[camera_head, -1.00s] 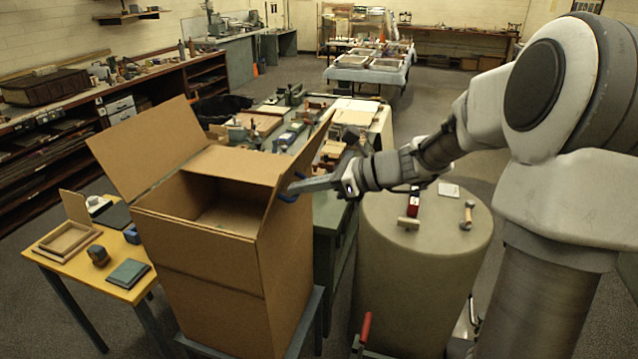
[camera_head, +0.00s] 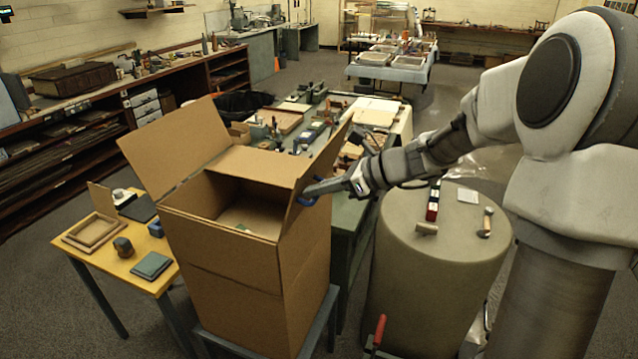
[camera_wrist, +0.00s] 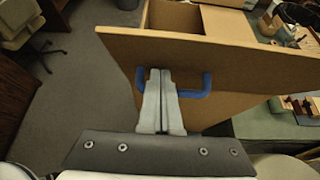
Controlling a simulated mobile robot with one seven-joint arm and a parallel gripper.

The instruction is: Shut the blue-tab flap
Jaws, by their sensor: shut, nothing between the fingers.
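A tall cardboard box (camera_head: 228,283) stands open at the top. Its right flap (camera_head: 326,166) stands up and leans outward to the right. The flap bears a blue tab (camera_head: 309,201) on its outer side. In the wrist view, the flap (camera_wrist: 230,58) crosses the picture and the blue tab (camera_wrist: 207,86) is a handle-like loop. My gripper (camera_head: 307,191) is shut and empty at the tab. In the wrist view, my gripper's fingers (camera_wrist: 161,72) lie together across the tab's middle, hiding part of it. I cannot tell whether they touch the flap.
The left flap (camera_head: 178,143) also stands up, leaning outward. A yellow table (camera_head: 97,258) with frames and small items is left of the box. A round grey stand (camera_head: 440,270) with tools on top is at right. A cluttered green bench (camera_head: 350,205) lies behind.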

